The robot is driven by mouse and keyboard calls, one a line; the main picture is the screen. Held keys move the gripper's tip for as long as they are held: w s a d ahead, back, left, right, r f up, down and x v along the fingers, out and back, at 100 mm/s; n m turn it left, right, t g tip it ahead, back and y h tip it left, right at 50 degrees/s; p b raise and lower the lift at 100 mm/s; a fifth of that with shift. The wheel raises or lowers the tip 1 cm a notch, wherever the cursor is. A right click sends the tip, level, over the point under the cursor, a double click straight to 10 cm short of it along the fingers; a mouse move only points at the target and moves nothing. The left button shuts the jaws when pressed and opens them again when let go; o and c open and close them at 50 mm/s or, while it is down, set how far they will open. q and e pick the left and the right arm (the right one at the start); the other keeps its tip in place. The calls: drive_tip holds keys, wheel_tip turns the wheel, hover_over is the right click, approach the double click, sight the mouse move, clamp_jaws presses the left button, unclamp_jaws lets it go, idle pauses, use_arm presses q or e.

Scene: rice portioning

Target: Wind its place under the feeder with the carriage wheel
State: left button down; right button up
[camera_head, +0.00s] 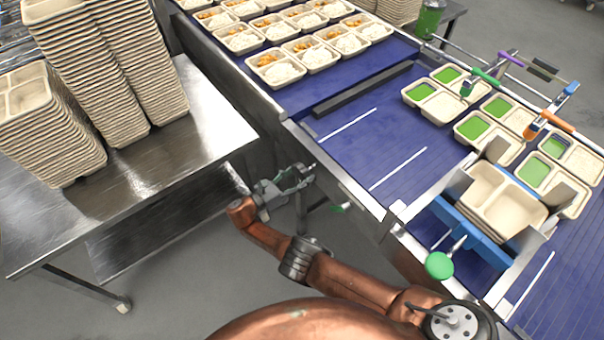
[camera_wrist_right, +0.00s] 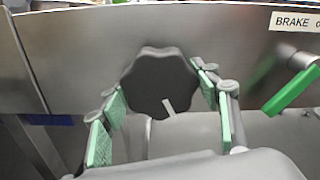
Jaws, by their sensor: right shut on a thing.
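The black lobed carriage wheel (camera_wrist_right: 158,78) shows on the steel side panel in the right wrist view. My right gripper (camera_wrist_right: 166,100) has its green-padded fingers on both sides of the wheel and is shut on it. In the head view my right gripper (camera_head: 298,178) is at the near side of the conveyor, and I cannot make out the wheel there. A holder with a stack of beige trays (camera_head: 510,207) stands over the blue belt at the right. I cannot tell which part is the feeder. My left gripper is not in view.
A green brake lever (camera_wrist_right: 290,92) sits right of the wheel under a "BRAKE" label; it shows in the head view (camera_head: 341,207). A steel table (camera_head: 165,150) with tray stacks stands left. Filled trays (camera_head: 275,70) line the far belt. A green knob (camera_head: 439,265) is near the holder.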

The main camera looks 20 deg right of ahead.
drive_tip(key=n, duration=0.6)
drive_tip(key=shift+r, duration=0.1)
drive_tip(key=n, duration=0.6)
drive_tip(key=shift+n, duration=0.4)
drive_tip(key=o, duration=1.2)
drive_tip(key=shift+a, duration=0.2)
